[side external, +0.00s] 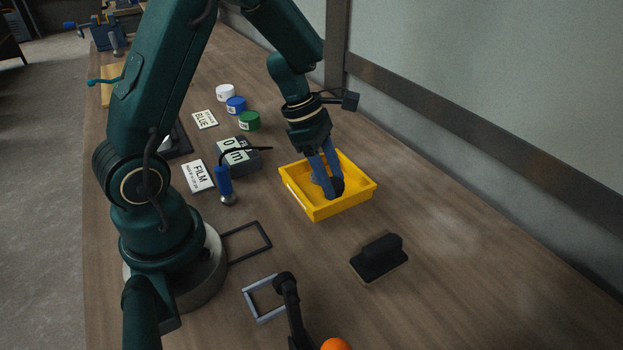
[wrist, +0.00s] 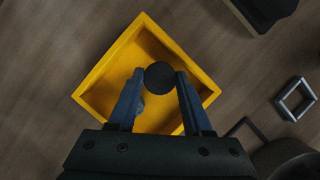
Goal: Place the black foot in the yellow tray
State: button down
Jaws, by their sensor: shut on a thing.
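The yellow tray (side external: 302,198) sits on the wooden bench, and it fills much of the wrist view (wrist: 105,72). The black foot (side external: 337,185) is a small dark round piece held at the tips of my gripper (side external: 331,186). In the wrist view the foot (wrist: 159,75) shows as a black disc between the two blue fingers. My gripper (wrist: 159,82) is shut on it and points down over the inside of the tray. I cannot tell whether the foot touches the tray floor.
A black block with a handle (side external: 378,260) stands right of the tray. Two small frames, one dark (side external: 248,243) and one grey (side external: 264,297), lie near my base. A blue-handled tool (side external: 224,185), a grey box (side external: 238,155) and several coloured jars (side external: 249,121) stand left of the tray.

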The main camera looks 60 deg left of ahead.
jog(key=c, duration=0.6)
grip_release()
jog(key=shift+f, duration=0.1)
